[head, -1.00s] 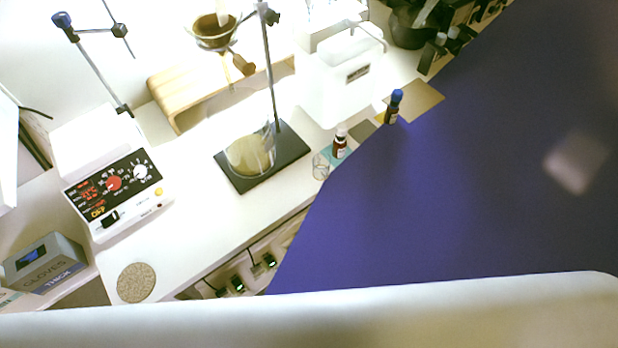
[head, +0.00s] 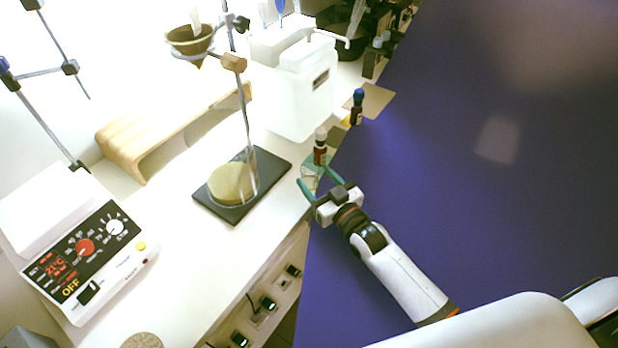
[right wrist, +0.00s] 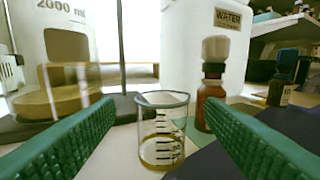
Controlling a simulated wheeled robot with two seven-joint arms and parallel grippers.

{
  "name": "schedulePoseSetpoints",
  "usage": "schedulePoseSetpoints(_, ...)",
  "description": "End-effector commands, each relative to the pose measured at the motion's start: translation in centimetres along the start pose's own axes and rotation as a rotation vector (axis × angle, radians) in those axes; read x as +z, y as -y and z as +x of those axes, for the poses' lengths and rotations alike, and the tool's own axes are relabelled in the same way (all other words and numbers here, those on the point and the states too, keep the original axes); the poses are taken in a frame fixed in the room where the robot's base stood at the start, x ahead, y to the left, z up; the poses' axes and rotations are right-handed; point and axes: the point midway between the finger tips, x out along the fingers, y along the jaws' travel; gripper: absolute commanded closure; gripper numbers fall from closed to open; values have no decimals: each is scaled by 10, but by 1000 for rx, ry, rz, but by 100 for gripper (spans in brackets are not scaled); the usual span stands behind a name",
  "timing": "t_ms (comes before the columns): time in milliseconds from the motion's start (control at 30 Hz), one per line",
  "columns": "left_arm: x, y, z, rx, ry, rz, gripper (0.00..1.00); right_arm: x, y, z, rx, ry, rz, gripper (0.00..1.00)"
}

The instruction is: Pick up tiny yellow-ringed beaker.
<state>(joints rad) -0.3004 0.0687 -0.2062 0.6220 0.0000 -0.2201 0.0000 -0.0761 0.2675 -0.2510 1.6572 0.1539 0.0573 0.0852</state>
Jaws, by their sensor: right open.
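The tiny beaker (right wrist: 161,130) is clear glass with dark graduation marks and a yellowish band near its base. It stands upright in the right wrist view, and its glass shows partly behind my gripper in the head view (head: 309,173). My right gripper (head: 316,180) is open, with green ridged fingers. In the right wrist view the fingers (right wrist: 160,112) lie on either side of the beaker, with gaps to both. Whether the beaker is between the tips or just beyond them I cannot tell. My left gripper is not in view.
A brown bottle with a pale cap (right wrist: 212,88) stands close behind the beaker to the right. A blue-capped bottle (head: 357,107) is farther back. A large beaker (head: 232,183) on a black stand base (head: 273,170) and a white water container (head: 300,90) are nearby.

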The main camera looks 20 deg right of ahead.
Motion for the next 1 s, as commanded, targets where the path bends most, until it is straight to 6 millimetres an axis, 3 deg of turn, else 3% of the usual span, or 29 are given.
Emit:
schedulePoseSetpoints(167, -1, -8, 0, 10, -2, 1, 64, -2, 1, 13, 0, 0, 0, 37)
schedulePoseSetpoints(433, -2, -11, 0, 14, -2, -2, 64, -9, 2, 51, 0, 0, 0, 37)
schedulePoseSetpoints(733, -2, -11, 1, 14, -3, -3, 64, -9, 2, 57, 0, -2, 0, 37)
schedulePoseSetpoints(767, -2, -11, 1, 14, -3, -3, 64, -9, 2, 57, 0, -2, 0, 38)
schedulePoseSetpoints(1000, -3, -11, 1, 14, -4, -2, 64, -9, 2, 57, 0, -2, 0, 78)
